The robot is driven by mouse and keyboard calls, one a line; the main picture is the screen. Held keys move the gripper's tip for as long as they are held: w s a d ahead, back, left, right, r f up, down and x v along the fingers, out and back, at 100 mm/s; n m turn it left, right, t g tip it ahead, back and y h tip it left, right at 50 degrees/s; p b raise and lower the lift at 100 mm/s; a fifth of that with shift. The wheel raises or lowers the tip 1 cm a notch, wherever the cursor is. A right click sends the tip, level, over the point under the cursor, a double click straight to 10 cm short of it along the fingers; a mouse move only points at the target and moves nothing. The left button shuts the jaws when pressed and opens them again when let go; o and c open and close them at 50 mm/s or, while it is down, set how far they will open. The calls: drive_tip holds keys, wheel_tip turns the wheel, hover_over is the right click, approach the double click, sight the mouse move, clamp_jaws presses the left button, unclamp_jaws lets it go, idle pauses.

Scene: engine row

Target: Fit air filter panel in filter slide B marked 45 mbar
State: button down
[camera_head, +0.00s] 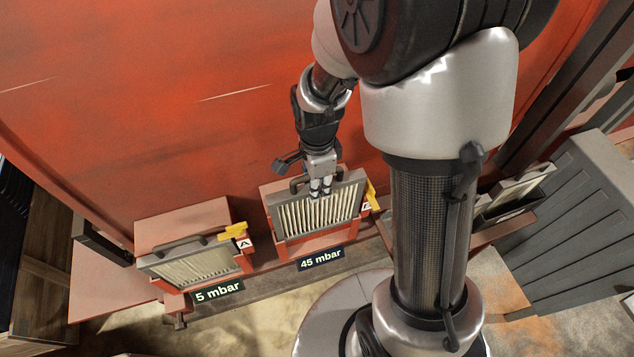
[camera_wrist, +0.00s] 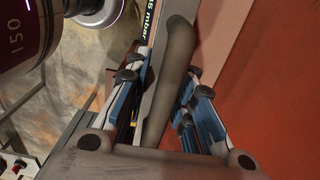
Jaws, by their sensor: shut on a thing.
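A pleated air filter panel (camera_head: 318,214) with a grey frame stands upright in filter slide B (camera_head: 289,250), above the "45 mbar" label (camera_head: 321,259). I cannot tell how deep it sits. My gripper (camera_head: 320,188) is at the panel's top edge, shut on its dark handle. In the wrist view the handle (camera_wrist: 172,70) runs between the fingers (camera_wrist: 160,100). A yellow latch (camera_head: 372,195) is at the right of slide B, partly covering its letter tag.
Slide A (camera_head: 182,215), marked "5 mbar" (camera_head: 218,292), holds another panel (camera_head: 195,266) at the left, with a yellow latch (camera_head: 233,231). More panels (camera_head: 515,190) are in a rack at the right. A large red wall (camera_head: 150,90) rises behind the slides.

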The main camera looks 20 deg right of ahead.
sight(317, 207)
drive_tip(key=shift+f+b, duration=4.2)
drive_tip(key=shift+f, duration=1.05)
drive_tip(key=c, duration=1.3)
unclamp_jaws()
drive_tip(key=shift+r, duration=0.15)
wheel_tip(317, 207, up, 12)
drive_tip(key=shift+f, duration=0.1)
